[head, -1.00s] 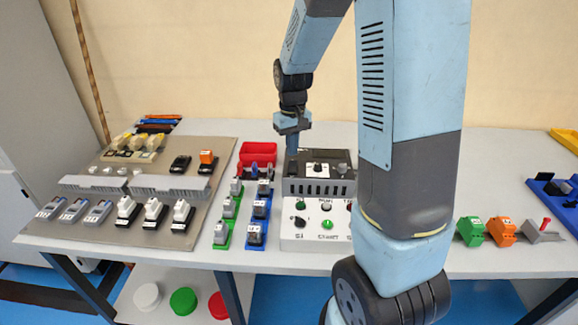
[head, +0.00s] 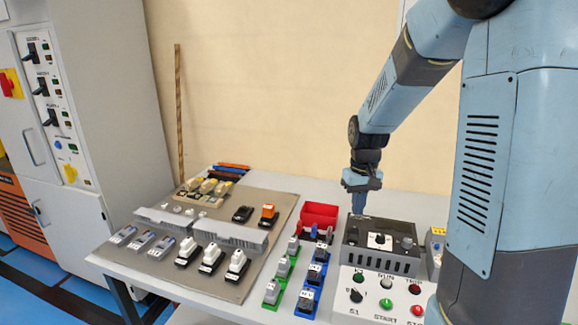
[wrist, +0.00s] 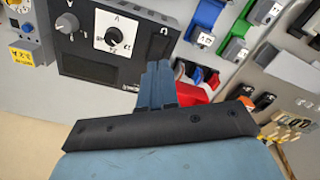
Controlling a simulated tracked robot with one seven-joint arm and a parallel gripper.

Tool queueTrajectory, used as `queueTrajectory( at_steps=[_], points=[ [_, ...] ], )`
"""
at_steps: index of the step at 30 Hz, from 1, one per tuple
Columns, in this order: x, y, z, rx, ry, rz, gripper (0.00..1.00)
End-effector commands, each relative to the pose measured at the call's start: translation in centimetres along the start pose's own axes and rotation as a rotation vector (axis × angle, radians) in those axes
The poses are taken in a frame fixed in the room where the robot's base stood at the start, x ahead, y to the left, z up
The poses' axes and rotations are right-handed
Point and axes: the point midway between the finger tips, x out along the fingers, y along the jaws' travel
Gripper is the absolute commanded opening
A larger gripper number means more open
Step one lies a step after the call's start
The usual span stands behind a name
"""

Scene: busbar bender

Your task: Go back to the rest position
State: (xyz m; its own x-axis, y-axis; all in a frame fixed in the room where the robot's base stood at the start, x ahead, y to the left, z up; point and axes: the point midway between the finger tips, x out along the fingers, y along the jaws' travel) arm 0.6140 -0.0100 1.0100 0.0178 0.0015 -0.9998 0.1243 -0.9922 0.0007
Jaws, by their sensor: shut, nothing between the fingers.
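My gripper (head: 359,202) hangs from the arm at the back of the table, pointing down. It is just left of and behind the dark control box (head: 380,243) with a rotary knob, and right of the red bin (head: 320,217). In the wrist view the fingers of my gripper (wrist: 158,82) are together with nothing between them. The dark control box (wrist: 78,52) and the red bin (wrist: 195,90) lie beyond the fingers there. I cannot tell the exact height of the fingertips above the table.
A white button panel (head: 375,297) is in front of the control box. Green and blue holders (head: 283,267) stand in rows beside it. A grey board (head: 255,265) with several devices lies left. A tall grey cabinet (head: 115,110) stands at far left. The wall is close behind the table.

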Motion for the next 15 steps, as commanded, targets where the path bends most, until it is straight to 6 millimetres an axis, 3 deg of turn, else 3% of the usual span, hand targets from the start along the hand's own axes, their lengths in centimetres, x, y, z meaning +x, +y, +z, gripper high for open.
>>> queueTrajectory(
  at_steps=[6,15],
  points=[
    [-4.7,-0.6,2.9,0.019,0.084,0.005,0.0],
    [-10.2,-1.5,8.0,0.049,0.199,0.012,0.0]
  ],
)
